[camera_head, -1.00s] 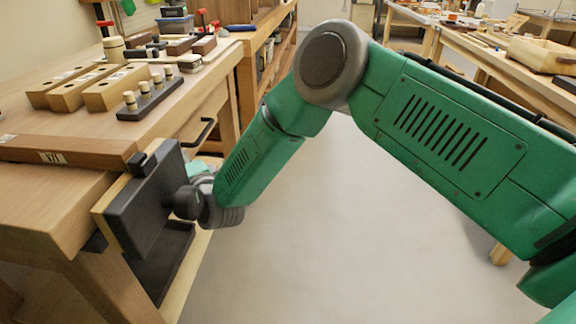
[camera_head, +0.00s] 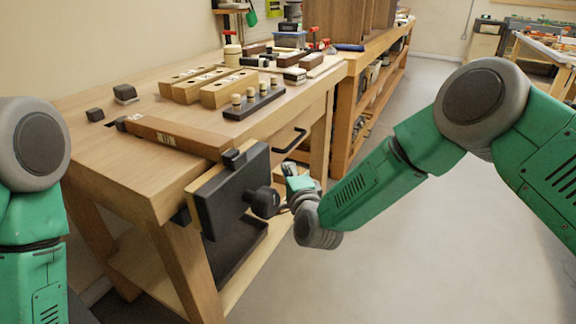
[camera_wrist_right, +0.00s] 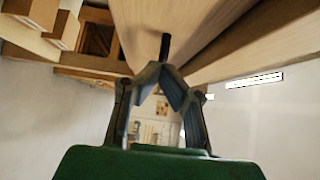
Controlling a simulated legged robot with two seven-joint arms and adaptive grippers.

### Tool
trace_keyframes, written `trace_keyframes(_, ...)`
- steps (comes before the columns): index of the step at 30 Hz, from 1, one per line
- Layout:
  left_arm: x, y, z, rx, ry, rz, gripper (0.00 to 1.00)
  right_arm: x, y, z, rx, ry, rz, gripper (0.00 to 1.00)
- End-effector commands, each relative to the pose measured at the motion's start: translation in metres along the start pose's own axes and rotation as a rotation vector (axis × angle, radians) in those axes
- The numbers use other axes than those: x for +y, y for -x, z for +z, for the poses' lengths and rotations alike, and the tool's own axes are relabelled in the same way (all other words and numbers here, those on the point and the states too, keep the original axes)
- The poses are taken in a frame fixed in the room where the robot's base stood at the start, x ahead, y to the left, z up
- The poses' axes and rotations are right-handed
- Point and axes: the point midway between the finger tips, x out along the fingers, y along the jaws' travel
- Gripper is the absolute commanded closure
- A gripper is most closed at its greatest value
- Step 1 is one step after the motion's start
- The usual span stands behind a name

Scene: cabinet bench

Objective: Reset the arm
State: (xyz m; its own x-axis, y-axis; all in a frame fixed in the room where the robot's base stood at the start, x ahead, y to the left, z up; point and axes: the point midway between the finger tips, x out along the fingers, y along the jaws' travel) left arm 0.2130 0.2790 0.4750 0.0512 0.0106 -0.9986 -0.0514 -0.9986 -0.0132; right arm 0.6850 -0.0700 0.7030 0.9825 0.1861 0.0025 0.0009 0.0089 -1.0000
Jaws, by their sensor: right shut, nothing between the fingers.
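My right arm (camera_head: 375,185) is green with grey joints and reaches in from the right to the front end of the wooden bench. A black bar (camera_wrist_right: 165,46) shows just beyond the tips. My left arm (camera_head: 35,205) shows at the left edge, but its gripper is outside the picture.
The black vise (camera_head: 228,195) with its round knob (camera_head: 263,202) stands close to my right wrist. A black handle (camera_head: 290,141) is on the bench side. Wooden blocks (camera_head: 228,90) and a dark peg rack (camera_head: 254,105) stand on the bench top. The floor (camera_head: 425,270) is clear.

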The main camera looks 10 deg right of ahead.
Motion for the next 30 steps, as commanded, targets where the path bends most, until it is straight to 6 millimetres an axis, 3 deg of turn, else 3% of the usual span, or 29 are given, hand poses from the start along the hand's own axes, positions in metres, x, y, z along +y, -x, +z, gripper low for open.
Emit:
trace_keyframes(9,0.0,0.022,-0.003,0.004,0.001,0.0,0.41,-0.004,0.058,0.002,0.003,0.007,0.001,1.0)
trace_keyframes(15,-0.001,0.026,-0.003,0.003,0.001,-0.001,0.41,0.0,0.078,-0.002,0.001,0.008,0.005,1.0)
trace_keyframes(20,0.0,0.04,-0.003,0.003,0.0,0.0,0.41,0.029,0.111,-0.003,-0.069,0.159,0.151,1.0)
trace_keyframes(23,0.0,0.056,-0.004,0.003,0.0,0.0,0.41,0.067,0.159,-0.007,-0.18,0.369,0.347,1.0)
trace_keyframes(27,-0.001,0.078,-0.005,0.004,0.0,0.0,0.41,0.112,0.253,-0.031,-0.397,0.681,0.646,1.0)
trace_keyframes(30,-0.001,0.091,-0.006,0.003,0.0,0.0,0.41,0.128,0.324,-0.054,-0.567,0.86,0.834,1.0)
